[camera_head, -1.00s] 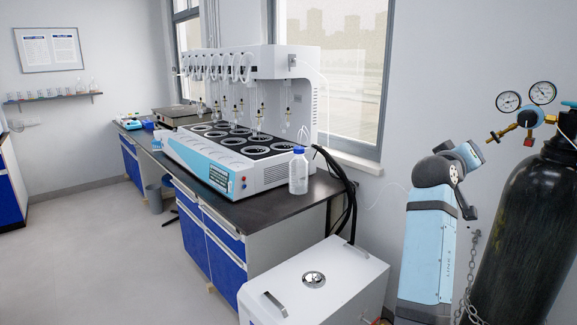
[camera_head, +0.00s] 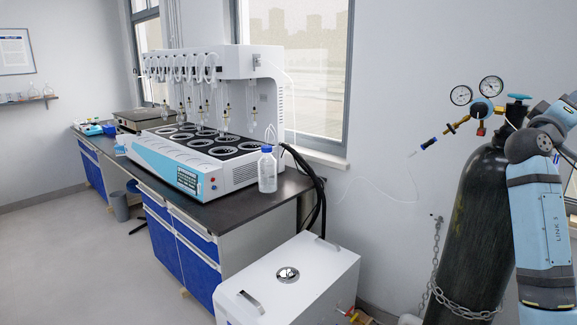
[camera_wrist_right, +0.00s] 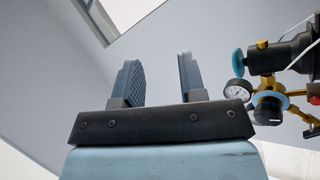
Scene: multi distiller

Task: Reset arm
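My right gripper (camera_wrist_right: 160,82) shows in the right wrist view with its two fingers apart and nothing between them. Pale wall and ceiling lie behind it. My right arm (camera_head: 540,210) stands at the right edge of the head view, overlapping the dark gas cylinder; the right gripper itself is not seen there. My left gripper is in neither view.
The gas cylinder (camera_head: 475,230) is chained at the right; its regulator gauges (camera_wrist_right: 236,90) show right of my gripper. A multi distiller (camera_head: 215,140) and a blue-capped bottle (camera_head: 267,174) stand on the dark bench (camera_head: 235,207). A white box unit (camera_head: 310,280) stands in front. Floor at left is clear.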

